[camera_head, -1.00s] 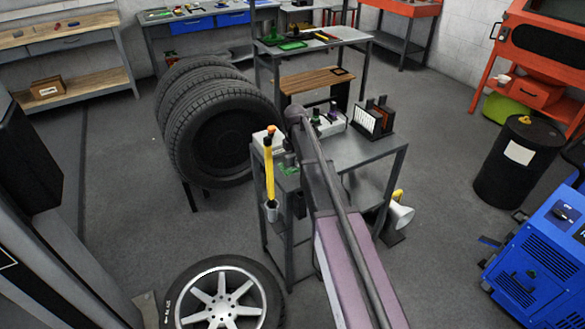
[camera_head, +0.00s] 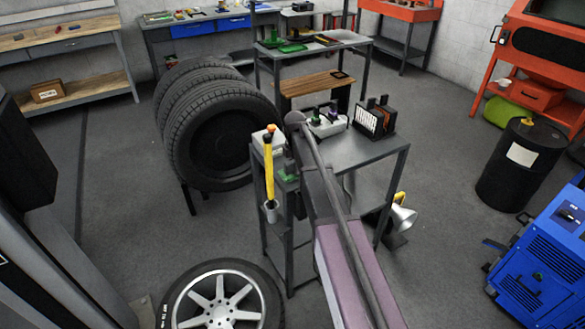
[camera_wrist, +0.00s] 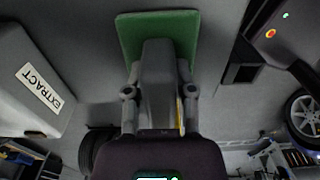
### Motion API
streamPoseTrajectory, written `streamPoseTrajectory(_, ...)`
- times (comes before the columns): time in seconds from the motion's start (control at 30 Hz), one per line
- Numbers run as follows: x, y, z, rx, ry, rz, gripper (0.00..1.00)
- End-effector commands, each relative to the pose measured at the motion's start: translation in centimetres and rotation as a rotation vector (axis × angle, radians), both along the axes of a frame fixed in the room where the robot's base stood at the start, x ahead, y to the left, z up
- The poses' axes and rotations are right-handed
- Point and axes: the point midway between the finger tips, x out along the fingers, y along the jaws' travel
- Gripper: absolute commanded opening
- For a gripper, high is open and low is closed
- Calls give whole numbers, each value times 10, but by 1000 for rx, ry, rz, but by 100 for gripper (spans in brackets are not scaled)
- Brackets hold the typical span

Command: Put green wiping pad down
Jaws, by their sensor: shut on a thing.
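The green wiping pad (camera_wrist: 129,37) is a flat green slab at the top middle of the wrist view. My gripper (camera_wrist: 158,72) is shut on it, and its grey fingers cover the pad's lower middle. The wrist view shows plain grey around the pad, so I cannot tell whether the pad touches a surface. In the head view my arm reaches over the near grey table (camera_head: 370,152) and hides my gripper. A small green patch (camera_head: 289,178) shows at that table's left side; I cannot tell whether it is the held pad.
A yellow-handled tool (camera_head: 267,172) stands in a holder at the table's left edge. A white box (camera_head: 328,124) and a dark rack (camera_head: 374,118) stand at its back. Tyres (camera_head: 205,125) stand left of it.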

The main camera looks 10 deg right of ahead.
Motion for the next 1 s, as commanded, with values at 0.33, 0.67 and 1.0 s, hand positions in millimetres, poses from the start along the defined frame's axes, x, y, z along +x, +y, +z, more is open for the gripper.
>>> streamPoseTrajectory(0.33,0,0,-1,0,0,0,68)
streamPoseTrajectory(0.67,0,0,2,0,0,-1,68)
streamPoseTrajectory(1.0,0,0,22,0,0,-1,68)
